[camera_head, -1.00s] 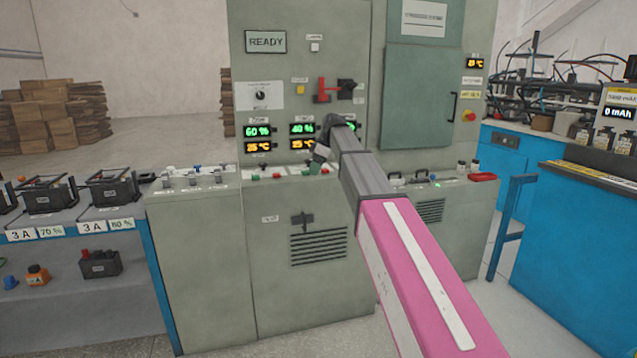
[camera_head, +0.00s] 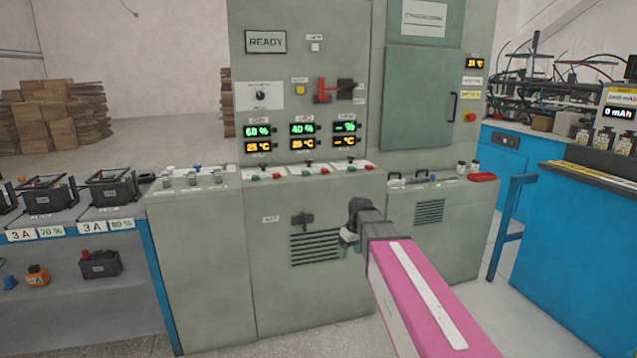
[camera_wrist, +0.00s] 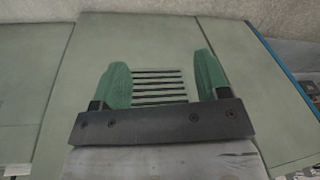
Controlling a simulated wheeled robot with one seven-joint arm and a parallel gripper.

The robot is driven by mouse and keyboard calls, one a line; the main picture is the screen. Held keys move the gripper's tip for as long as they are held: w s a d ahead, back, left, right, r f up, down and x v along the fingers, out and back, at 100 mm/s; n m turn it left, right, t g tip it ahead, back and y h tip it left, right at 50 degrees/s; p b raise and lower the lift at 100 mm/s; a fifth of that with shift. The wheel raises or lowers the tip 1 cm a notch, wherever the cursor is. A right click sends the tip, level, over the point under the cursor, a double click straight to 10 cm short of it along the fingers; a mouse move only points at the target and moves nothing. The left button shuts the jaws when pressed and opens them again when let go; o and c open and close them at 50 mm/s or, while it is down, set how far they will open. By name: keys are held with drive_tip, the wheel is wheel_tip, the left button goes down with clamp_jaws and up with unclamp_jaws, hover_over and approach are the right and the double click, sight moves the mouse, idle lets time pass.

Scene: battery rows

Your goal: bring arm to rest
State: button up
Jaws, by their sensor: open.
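My gripper (camera_wrist: 161,82) shows in the wrist view with its two green fingers spread apart and nothing between them. Behind the fingers are the dark vent slots (camera_wrist: 160,88) of the green-grey cabinet. In the head view my gripper (camera_head: 346,250) is at the end of my pink arm, in front of the cabinet's lower front, beside the vent slots (camera_head: 316,247). Its fingers are partly hidden there by my wrist. I cannot tell the exact gap to the cabinet.
The control cabinet (camera_head: 215,265) stands ahead, with a ledge of switches and lit displays. A battery rack (camera_head: 145,245) is at the left. A blue bench (camera_head: 575,245) and blue rail (camera_head: 512,225) are at the right. Floor shows between cabinet and bench.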

drive_tip(key=s+d+f+m+h, duration=0.1)
drive_tip(key=s+d+f+m, duration=0.2)
drive_tip(key=s+f, duration=0.3)
drive_tip(key=s+d+f+m+h, duration=0.1)
drive_tip(key=s+d+f+m, duration=0.2)
drive_tip(key=s+f, duration=0.3)
drive_tip(key=s+d, duration=0.1)
drive_tip(key=s, duration=0.4)
drive_tip(key=shift+s+d+m, duration=0.35)
drive_tip(key=shift+s+m, duration=0.05)
